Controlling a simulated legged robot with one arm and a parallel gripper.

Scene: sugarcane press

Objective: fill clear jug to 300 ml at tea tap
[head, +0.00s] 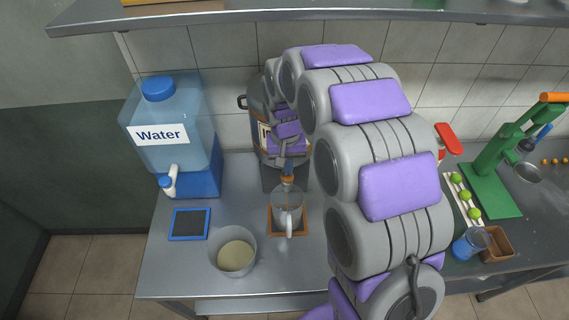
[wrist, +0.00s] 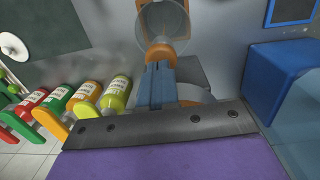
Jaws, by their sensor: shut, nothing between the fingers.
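The clear jug (head: 287,205) stands upright on a brown square pad (head: 272,229) in front of the tea dispenser, its handle toward me. It also shows in the wrist view (wrist: 165,18), just beyond my fingertips. What is in the jug is too small to tell. The tea dispenser (head: 258,108) is a dark metal urn, mostly hidden behind my arm. Its tap is not clearly visible. My gripper (head: 287,179) is shut and empty, above the jug at the front of the urn. Its blue fingers with orange tips also show in the wrist view (wrist: 160,55).
The water dispenser (head: 165,110) stands at the left with its white tap. A blue-framed dark pad (head: 190,223) and a grey pot (head: 234,251) sit nearby. A green press (head: 490,170), limes and a blue cup (head: 469,243) are at right. A shelf (head: 250,16) hangs above.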

